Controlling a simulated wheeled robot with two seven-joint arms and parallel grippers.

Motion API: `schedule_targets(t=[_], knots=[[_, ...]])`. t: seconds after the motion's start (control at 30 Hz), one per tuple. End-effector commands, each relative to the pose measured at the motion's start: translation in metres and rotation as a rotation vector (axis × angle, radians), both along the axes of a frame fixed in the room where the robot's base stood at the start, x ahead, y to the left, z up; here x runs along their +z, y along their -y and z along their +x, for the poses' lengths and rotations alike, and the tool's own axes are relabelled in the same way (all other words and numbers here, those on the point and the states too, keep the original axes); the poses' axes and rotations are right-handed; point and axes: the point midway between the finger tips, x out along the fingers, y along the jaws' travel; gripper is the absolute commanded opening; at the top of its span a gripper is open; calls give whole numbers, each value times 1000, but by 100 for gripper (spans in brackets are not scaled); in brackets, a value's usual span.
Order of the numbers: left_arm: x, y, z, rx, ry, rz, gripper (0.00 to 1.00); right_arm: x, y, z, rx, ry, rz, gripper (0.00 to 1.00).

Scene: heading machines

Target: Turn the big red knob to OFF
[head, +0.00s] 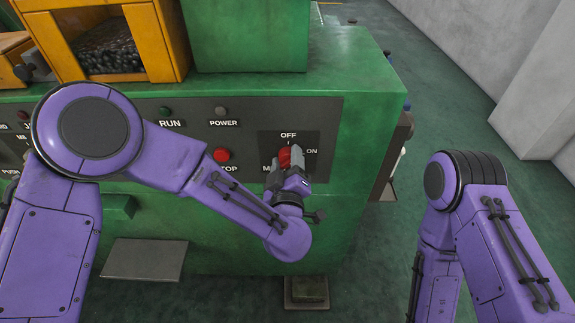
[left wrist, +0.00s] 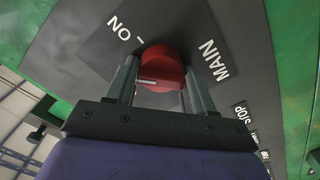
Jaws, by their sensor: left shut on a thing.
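The big red knob (head: 285,157) sits on a dark plate on the green machine's front panel. The plate is marked OFF above the knob and ON to its right. My left gripper (head: 284,163) is shut on the knob, with a finger on either side of it. In the left wrist view the knob (left wrist: 165,66) shows between the two fingers, with a white mark on its lower left. The OFF label is out of sight there, and I cannot tell exactly where the knob points. My right gripper is out of view.
A red stop button (head: 222,155), a green RUN lamp (head: 165,111) and a grey POWER lamp (head: 221,111) are left of the knob, close to my left arm. A foot pedal (head: 306,291) stands on the floor below. Open floor lies right of the machine.

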Motion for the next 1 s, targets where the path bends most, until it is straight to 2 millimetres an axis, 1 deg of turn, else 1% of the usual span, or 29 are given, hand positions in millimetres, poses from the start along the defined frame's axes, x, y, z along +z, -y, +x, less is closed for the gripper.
schedule_targets(t=[0.03, 0.6, 0.8, 1.0], knots=[[-3, 0, 0, 1, 1, -42, 23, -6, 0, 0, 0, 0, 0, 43], [-6, -2, 0, 0, 0, -566, 23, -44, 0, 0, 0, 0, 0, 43], [-6, -2, 0, 0, 0, -702, 23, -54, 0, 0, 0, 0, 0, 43], [-5, -2, 0, 1, -1, -790, 23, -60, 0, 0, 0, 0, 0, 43]])
